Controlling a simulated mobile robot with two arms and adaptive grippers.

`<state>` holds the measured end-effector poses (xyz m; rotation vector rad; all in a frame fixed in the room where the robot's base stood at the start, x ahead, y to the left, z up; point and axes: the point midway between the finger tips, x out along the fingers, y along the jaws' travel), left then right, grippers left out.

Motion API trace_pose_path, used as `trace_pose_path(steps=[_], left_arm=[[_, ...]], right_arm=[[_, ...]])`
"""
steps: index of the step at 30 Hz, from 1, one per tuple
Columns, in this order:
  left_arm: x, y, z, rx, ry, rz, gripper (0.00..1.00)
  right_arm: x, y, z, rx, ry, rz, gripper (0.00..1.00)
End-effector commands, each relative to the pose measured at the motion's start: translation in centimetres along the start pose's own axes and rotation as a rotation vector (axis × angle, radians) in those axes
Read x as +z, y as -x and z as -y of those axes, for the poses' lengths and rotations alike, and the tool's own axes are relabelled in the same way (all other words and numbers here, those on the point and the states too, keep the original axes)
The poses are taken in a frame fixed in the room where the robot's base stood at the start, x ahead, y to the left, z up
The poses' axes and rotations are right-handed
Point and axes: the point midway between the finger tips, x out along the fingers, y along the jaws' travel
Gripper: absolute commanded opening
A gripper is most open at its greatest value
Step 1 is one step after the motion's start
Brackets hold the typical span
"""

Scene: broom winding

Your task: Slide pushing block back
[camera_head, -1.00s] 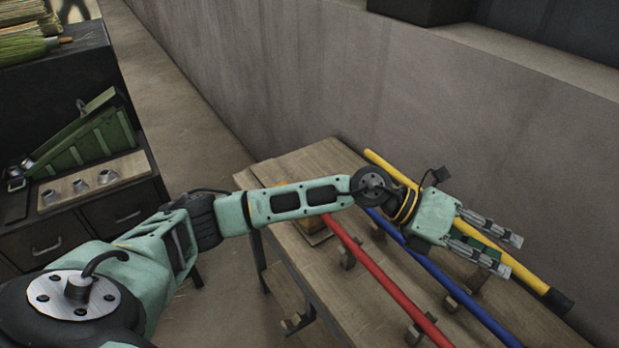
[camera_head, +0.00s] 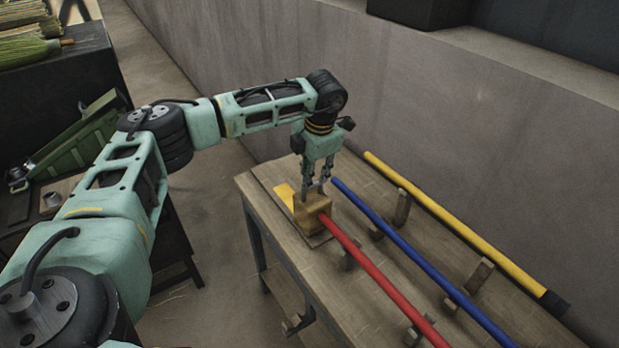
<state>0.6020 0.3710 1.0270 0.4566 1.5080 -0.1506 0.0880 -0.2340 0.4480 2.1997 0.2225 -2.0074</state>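The pushing block appears to be the wooden block (camera_head: 312,214) near the far left end of the workbench, at the end of the red stick (camera_head: 385,280). My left gripper (camera_head: 314,190) points down at the block's top, where a small grey piece shows between or just below the fingertips. The fingers are spread a little apart at the block. I cannot tell whether they are closed on it. My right gripper is not in view.
The workbench (camera_head: 280,226) also carries a blue stick (camera_head: 420,258) and a yellow stick (camera_head: 450,225) on wooden supports. A grey wall (camera_head: 440,100) runs behind it. A dark cabinet with a green device (camera_head: 75,150) stands at left.

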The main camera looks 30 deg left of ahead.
Motion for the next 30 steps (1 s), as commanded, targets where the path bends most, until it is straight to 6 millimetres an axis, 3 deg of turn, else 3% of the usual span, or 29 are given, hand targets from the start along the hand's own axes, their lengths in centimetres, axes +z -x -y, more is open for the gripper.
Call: trace_pose_path(steps=[7,17,26,30], left_arm=[[0.0,-3.0,0.0,-0.001,-0.001,0.000,0.27],[0.1,-3.6,0.1,-0.001,-0.002,0.003,0.27],[0.1,-3.5,0.1,-0.001,-0.002,0.003,0.02],[0.1,-3.5,0.0,-0.001,-0.001,0.003,0.00]], right_arm=[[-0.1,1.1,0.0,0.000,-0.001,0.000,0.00],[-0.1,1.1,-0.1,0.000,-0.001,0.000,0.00],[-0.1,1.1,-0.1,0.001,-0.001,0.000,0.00],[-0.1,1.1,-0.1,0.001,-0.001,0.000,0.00]])
